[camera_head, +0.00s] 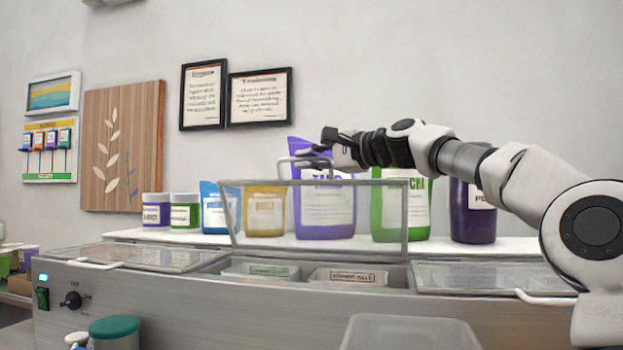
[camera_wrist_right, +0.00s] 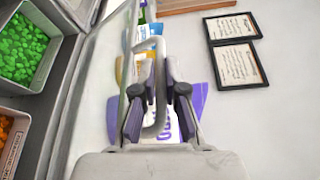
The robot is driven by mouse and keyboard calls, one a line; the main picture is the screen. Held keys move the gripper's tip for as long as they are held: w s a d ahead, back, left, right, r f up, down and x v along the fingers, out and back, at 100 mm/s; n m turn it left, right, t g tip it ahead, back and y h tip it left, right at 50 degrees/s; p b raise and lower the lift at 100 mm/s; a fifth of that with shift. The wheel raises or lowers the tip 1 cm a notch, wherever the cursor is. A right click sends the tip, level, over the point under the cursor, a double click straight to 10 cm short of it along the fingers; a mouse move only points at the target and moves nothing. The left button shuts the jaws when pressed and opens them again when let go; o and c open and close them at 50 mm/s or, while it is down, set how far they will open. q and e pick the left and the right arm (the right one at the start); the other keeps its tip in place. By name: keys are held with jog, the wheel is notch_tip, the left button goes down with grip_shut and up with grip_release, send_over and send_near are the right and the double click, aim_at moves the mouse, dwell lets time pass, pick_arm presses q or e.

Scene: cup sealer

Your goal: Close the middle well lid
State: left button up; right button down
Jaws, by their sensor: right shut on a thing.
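The middle well lid (camera_head: 320,182) is a clear panel in a grey frame, standing raised above the open middle well (camera_head: 395,277). Its edge also shows in the right wrist view (camera_wrist_right: 93,75). My right gripper (camera_head: 312,156) is at the lid's top edge, shut on the lid's bent bar handle (camera_head: 284,172). In the right wrist view, the handle (camera_wrist_right: 163,112) passes between the fingers of that gripper (camera_wrist_right: 158,88). My left gripper is not in view.
The left lid (camera_head: 130,257) and right lid (camera_head: 480,277) lie flat on either side. Bins of green bits (camera_wrist_right: 22,50) and orange bits (camera_wrist_right: 6,125) sit in the well. Bags and jars, including a dark purple jar (camera_head: 472,220), stand on the shelf behind. A clear container (camera_head: 410,333) is in front.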

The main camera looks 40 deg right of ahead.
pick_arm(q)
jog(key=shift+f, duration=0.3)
